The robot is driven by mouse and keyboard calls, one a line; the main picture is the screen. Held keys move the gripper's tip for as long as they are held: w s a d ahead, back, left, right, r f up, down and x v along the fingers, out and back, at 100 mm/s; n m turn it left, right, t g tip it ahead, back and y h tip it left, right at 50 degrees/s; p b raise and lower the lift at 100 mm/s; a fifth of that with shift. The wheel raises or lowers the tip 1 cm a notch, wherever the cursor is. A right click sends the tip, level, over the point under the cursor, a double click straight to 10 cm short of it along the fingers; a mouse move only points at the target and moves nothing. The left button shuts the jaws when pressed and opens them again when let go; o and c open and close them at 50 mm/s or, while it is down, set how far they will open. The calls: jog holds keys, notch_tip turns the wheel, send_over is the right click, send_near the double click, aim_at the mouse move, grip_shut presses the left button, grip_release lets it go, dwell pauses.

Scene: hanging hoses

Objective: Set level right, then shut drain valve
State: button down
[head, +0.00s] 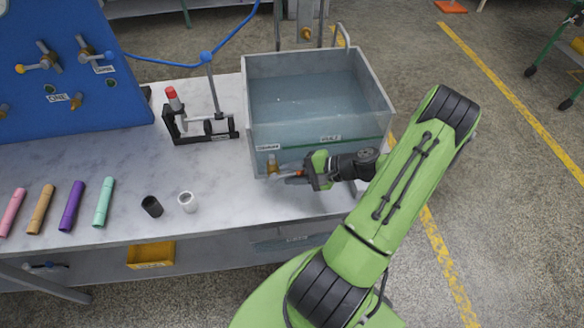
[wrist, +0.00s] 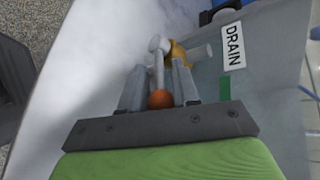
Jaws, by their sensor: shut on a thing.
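The clear-walled tank (head: 378,98) stands on the bench with water (head: 310,95) in it. A green line (head: 345,147) crosses its front wall, with a second small label above it. The brass drain valve (head: 272,163) sits low at the front left, under a DRAIN label (head: 268,147); the valve (wrist: 177,52) and label (wrist: 233,47) also show in the wrist view. My gripper (head: 287,174) is at this valve. In the wrist view my gripper (wrist: 158,78) is shut on the valve's lever, with its orange knob (wrist: 160,99) between the fingers.
A blue panel (head: 60,110) with several valves stands at the left. A blue hose (head: 165,62) runs to a black stand (head: 185,130) with a red-topped piece. Several coloured tubes (head: 72,205) and two short cups (head: 187,202) lie on the bench. A yellow bin (head: 152,255) is below.

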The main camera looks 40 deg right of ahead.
jog(key=shift+a+r, duration=0.1)
jog(key=shift+r, duration=0.15)
jog(key=c, duration=0.9)
grip_release()
jog(key=shift+c, duration=0.2)
jog(key=p+v, duration=0.2)
jog(key=v, duration=1.3)
jog(key=shift+r, duration=0.55)
jog(key=shift+s, duration=0.15)
